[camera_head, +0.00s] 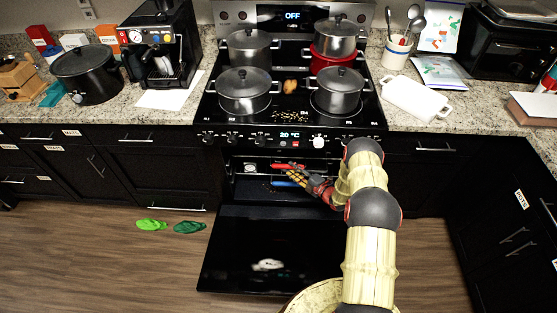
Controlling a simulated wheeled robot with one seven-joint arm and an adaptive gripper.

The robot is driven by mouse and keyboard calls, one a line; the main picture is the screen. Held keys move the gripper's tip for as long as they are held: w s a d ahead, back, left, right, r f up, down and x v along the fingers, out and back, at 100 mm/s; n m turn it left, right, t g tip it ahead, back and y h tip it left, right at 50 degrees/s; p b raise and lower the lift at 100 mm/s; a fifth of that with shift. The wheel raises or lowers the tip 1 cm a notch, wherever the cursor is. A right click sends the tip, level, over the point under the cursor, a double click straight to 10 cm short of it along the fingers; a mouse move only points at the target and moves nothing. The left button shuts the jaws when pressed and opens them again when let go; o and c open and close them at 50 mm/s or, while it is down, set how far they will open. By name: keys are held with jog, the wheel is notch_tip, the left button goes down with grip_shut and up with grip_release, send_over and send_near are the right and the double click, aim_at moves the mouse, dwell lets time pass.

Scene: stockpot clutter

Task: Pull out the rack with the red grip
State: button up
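The oven's door (262,250) is folded down and its dark inside (238,176) is exposed. The red grip (281,166) shows as a short red bar at the upper front of the opening. A blue grip (281,184) lies just below it. The rack behind the red grip is dark and hard to make out. My arm reaches in from the lower right. My gripper (292,173) is at the opening, at the right end of the red grip and overlapping it in the picture. Its fingers are too small to show whether they are closed or touching the grip.
Several pots, one a red pot (322,62), stand on the stovetop (270,100) above the oven. Green slippers (189,227) lie on the floor left of the door. Dark cabinets (428,175) flank the oven. The floor at left is mostly clear.

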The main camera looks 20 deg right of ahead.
jog(key=b+x, duration=0.1)
jog(key=x, duration=0.6)
jog(key=shift+w+a+b, duration=0.2)
jog(key=shift+w+b, duration=0.1)
jog(key=shift+b, duration=0.1)
jog(key=c, duration=0.4)
grip_shut()
